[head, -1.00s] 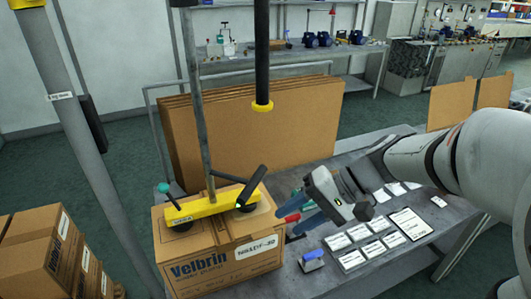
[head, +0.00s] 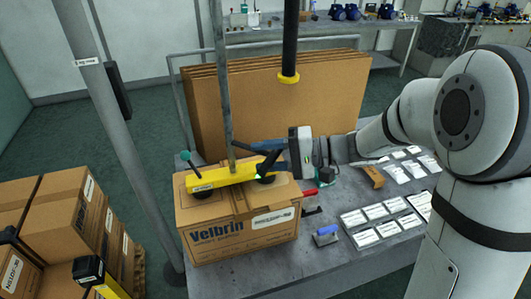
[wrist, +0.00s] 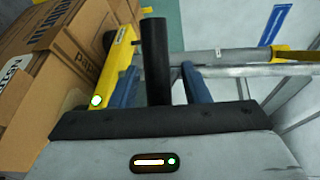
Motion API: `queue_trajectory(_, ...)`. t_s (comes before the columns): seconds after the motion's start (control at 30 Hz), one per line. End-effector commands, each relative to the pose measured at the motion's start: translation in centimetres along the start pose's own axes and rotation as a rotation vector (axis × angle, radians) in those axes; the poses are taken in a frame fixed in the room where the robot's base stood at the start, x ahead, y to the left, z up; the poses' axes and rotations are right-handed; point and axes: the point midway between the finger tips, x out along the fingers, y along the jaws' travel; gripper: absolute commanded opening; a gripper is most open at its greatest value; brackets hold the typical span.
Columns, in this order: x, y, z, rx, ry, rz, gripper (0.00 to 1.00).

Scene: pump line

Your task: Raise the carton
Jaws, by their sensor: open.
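The carton (head: 236,240), a brown box marked Velbrin, sits on the grey table's left end. A yellow lifting bar (head: 221,178) with dark cups lies across its top, below a grey upright pole (head: 222,90). A green knob (head: 185,156) stands at its left end. A black handle (head: 269,163) rises at the bar's right end. My gripper (head: 258,155) is at that handle, with blue fingers open. In the wrist view, the black handle (wrist: 157,60) stands between the spread fingers; whether either finger touches it I cannot tell. The carton (wrist: 75,45) shows at upper left.
Flat cardboard sheets (head: 270,105) stand behind the carton. White labels (head: 380,223) and a blue-handled tool (head: 326,236) lie to the right. Stacked boxes (head: 65,220) and a grey post (head: 95,90) are left.

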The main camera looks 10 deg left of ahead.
Motion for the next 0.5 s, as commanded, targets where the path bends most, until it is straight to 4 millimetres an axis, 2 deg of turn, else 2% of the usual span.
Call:
queue_trajectory(0.3, 0.34, 0.06, 0.02, 0.000, 0.000, 0.001, 0.41)
queue_trajectory(0.5, 0.35, 0.05, 0.03, 0.000, 0.000, 0.001, 0.25)
